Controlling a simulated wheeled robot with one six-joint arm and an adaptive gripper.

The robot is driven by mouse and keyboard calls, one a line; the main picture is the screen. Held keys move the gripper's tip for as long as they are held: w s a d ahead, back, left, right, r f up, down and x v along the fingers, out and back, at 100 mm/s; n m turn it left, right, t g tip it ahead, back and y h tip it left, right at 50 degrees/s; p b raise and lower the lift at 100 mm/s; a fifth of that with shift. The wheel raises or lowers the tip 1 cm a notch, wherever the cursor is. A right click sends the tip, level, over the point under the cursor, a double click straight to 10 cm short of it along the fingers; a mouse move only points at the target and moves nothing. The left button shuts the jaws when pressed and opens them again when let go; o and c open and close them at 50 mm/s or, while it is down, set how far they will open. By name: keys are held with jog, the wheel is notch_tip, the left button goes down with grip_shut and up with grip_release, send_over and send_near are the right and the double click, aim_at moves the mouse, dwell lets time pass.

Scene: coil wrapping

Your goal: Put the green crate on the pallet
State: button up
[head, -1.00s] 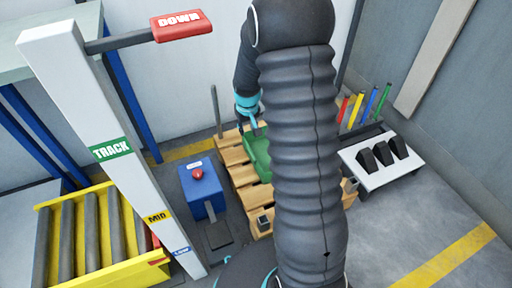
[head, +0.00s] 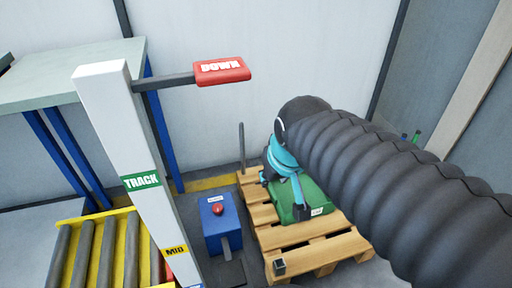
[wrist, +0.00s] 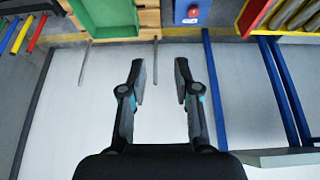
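The green crate (head: 317,201) sits on the wooden pallet (head: 340,246) in the head view, partly hidden behind my arm's wrist. In the wrist view, part of the crate (wrist: 105,14) shows at the top left, on the slats of the pallet (wrist: 149,18).
A blue box (head: 219,224) with a red button stands left of the pallet. A white post (head: 140,165) with a red DOWN lever (head: 222,70) and a yellow roller conveyor (head: 95,245) are further left. A thin grey post (head: 241,146) rises at the pallet's back corner.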

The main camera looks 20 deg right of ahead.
jog(key=s, duration=0.5)
jog(key=shift+a+r, duration=0.2)
jog(key=shift+a, duration=0.1)
